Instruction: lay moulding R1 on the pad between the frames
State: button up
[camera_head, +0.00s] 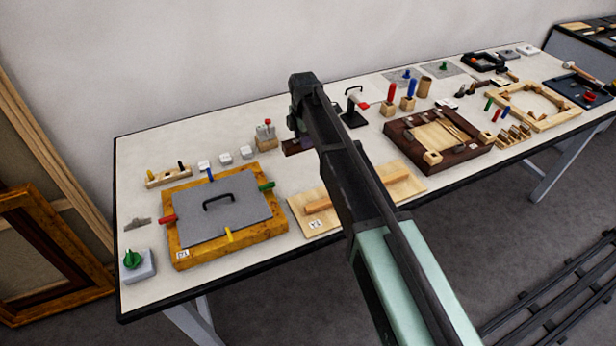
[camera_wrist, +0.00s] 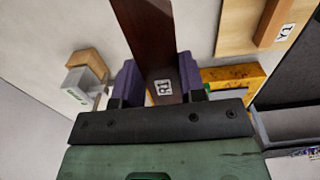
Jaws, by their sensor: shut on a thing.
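A dark brown moulding (camera_wrist: 150,35) with a small white label runs between the purple jaw pads of my gripper (camera_wrist: 160,82) in the wrist view; the label is too small to read surely. In the head view my gripper (camera_head: 303,136) is over the back of the bench, with a bit of the dark moulding (camera_head: 291,147) showing below it. The arm hides the rest. A gold frame (camera_head: 180,254) with a grey handled plate lies at left. A dark brown frame (camera_head: 405,142) lies at right. Between them is a pale board (camera_head: 330,226) with a wooden strip; I cannot tell which surface is the pad.
A small block with tools (camera_head: 266,142) stands just left of my gripper. A black clamp stand (camera_head: 353,112) and red and blue handled tools (camera_head: 389,104) stand to its right. Grey mats (camera_head: 437,68) lie farther back. The bench's left end has bare patches.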

aim_at(304, 170)
notch_tip(304, 170, down, 10)
jog(key=b, duration=0.7)
jog(key=shift+f+b, duration=0.15)
jog(key=shift+b, duration=0.15)
jog(key=shift+r, duration=0.35)
jog(key=shift+f, duration=0.25)
jog(key=o, duration=0.9)
jog(key=shift+o, duration=0.2)
jog(key=shift+r, duration=0.15)
